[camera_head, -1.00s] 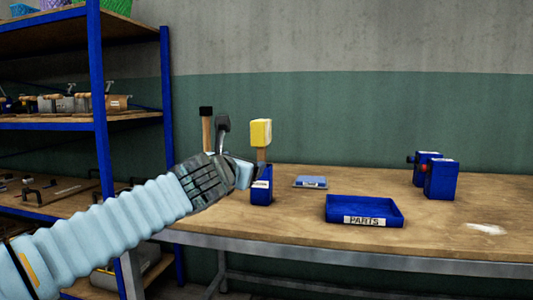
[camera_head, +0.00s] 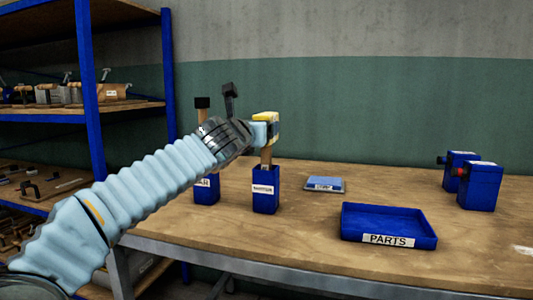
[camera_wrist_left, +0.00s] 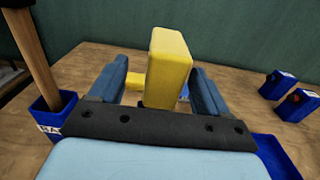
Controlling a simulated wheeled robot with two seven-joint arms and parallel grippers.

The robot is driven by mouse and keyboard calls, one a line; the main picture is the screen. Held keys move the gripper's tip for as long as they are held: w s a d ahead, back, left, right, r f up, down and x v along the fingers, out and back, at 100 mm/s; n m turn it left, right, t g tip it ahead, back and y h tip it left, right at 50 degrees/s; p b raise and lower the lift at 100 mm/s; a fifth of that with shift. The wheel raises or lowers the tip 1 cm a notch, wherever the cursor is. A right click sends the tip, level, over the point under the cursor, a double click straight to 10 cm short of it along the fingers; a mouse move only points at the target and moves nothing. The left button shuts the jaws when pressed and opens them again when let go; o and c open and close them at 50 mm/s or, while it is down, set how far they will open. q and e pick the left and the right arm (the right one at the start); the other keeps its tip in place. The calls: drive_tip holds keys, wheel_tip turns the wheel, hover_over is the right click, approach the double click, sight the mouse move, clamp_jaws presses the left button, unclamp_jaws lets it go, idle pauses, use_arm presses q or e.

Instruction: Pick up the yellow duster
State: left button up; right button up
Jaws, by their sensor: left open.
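The yellow duster (camera_head: 270,118) has a yellow block head on a wooden handle and stands upright in a blue labelled holder (camera_head: 265,200) on the bench. My left gripper (camera_head: 264,128) is at the height of the duster's head. In the left wrist view the yellow duster (camera_wrist_left: 168,65) stands between the two blue fingers of my left gripper (camera_wrist_left: 160,88), which are apart with a gap visible on the left side. The duster's handle is mostly hidden in that view. My right gripper is not in view.
Another blue holder (camera_head: 206,192) with a wooden-handled tool stands to the left. A blue PARTS tray (camera_head: 388,238), a flat blue item (camera_head: 324,184) and blue boxes (camera_head: 480,187) lie to the right. Blue shelving (camera_head: 86,90) stands at the left.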

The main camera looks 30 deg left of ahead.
use_arm(q)
drive_tip(key=x, duration=0.4)
drive_tip(key=shift+w+d+f+p, duration=0.1)
drive_tip(key=shift+w+d+p, duration=0.2)
drive_tip(key=shift+w, duration=0.05)
drive_tip(key=shift+w+a, duration=0.15)
drive_tip(key=shift+w, duration=0.35)
clamp_jaws()
